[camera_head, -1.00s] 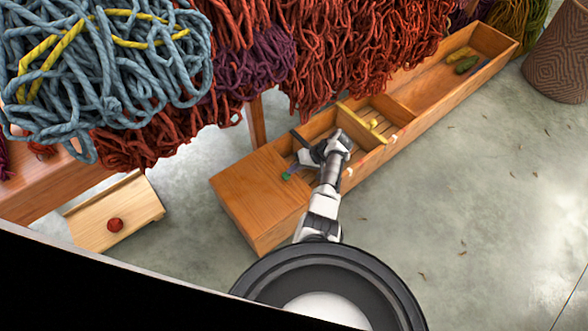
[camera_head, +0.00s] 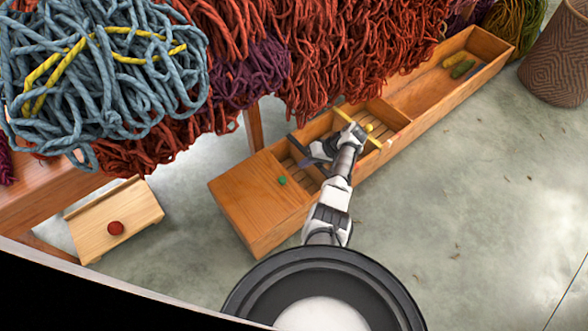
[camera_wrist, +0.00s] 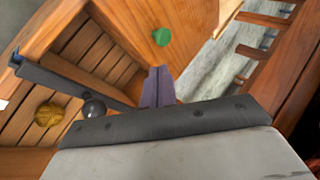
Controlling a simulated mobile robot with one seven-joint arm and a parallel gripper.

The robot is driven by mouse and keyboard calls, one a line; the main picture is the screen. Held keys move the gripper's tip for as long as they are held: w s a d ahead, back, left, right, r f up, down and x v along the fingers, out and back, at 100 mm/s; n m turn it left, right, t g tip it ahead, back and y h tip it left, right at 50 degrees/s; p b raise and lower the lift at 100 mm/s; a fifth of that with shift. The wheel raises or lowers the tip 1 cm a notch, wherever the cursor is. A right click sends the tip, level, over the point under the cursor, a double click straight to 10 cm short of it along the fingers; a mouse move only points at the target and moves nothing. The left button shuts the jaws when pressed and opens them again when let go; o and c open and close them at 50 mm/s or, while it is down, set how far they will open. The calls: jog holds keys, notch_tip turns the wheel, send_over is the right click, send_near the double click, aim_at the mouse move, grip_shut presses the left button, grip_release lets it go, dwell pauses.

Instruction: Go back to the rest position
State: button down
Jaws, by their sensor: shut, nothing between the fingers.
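My gripper (camera_wrist: 158,86) shows purple fingers closed together in the wrist view, with nothing between them. In the head view my arm reaches over the long wooden box (camera_head: 262,222), and the gripper (camera_head: 304,163) hangs over its near compartments, partly hidden by my wrist.
Red, purple and blue wool skeins (camera_head: 110,80) hang close above the box on the left. A yellow ball (camera_head: 369,127) lies in a box compartment. A small wooden stand (camera_head: 90,222) bears a red ball (camera_head: 116,228). Open floor (camera_head: 470,210) lies right, with a patterned basket (camera_head: 558,65).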

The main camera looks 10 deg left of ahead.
jog(key=d, duration=0.1)
jog(key=w+d+r, duration=0.1)
jog(key=w+d, duration=0.1)
jog(key=d, duration=0.1)
jog(key=shift+r+b, duration=0.3)
jog(key=shift+r, duration=0.05)
